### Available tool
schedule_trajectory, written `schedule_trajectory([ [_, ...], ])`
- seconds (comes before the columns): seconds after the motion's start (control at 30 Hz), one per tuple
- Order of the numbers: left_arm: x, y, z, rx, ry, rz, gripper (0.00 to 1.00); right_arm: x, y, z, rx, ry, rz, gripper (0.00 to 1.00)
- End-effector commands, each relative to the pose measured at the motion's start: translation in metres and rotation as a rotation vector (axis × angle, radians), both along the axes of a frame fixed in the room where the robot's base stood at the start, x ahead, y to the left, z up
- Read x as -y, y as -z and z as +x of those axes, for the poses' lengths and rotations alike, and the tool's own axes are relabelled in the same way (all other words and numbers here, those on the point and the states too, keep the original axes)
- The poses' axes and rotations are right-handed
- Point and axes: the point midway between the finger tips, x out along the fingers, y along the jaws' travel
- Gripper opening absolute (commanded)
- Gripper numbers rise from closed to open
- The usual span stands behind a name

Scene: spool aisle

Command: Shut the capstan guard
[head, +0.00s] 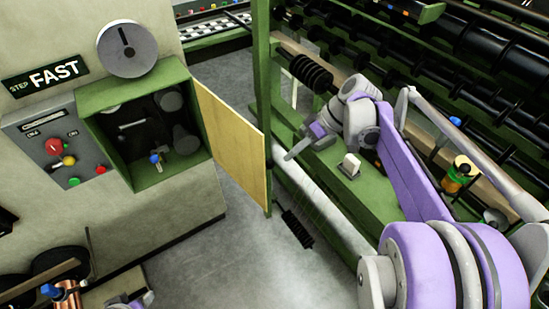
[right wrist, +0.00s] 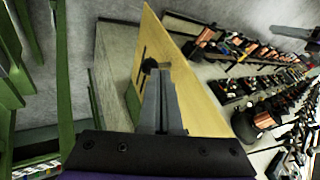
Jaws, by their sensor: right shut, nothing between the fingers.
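The capstan guard (head: 230,139) is a flat tan door panel on the right side of a green-framed box (head: 134,184). It stands wide open, swung out toward the right, and the box's dark inside shows. In the right wrist view the guard (right wrist: 186,85) rises behind my fingers. My right gripper (head: 288,157) is shut and empty, just right of the guard's outer edge in the head view. Its fingers (right wrist: 155,75) point toward the panel; I cannot tell whether they touch it. A grey and purple part at the bottom left seems to be my left gripper (head: 143,300), mostly cut off.
A green post (head: 263,100) and machine rollers (head: 480,60) stand close to my right arm. Bare floor (head: 215,215) lies below the guard.

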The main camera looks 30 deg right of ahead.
Motion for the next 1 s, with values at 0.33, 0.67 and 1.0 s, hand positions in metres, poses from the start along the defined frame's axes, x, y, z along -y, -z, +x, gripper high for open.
schedule_trajectory([
  [0.33, 0.000, 0.002, -0.001, -0.001, 0.000, 0.000, 0.50, -0.030, 0.044, 0.014, 0.001, -0.006, 0.000, 0.00],
  [0.67, 0.000, 0.003, -0.001, -0.002, 0.000, 0.000, 0.50, -0.052, 0.076, 0.024, 0.000, -0.002, -0.001, 0.00],
  [1.0, 0.000, 0.003, -0.001, -0.002, 0.000, 0.000, 0.50, -0.054, 0.079, 0.025, 0.000, -0.001, -0.002, 0.00],
])
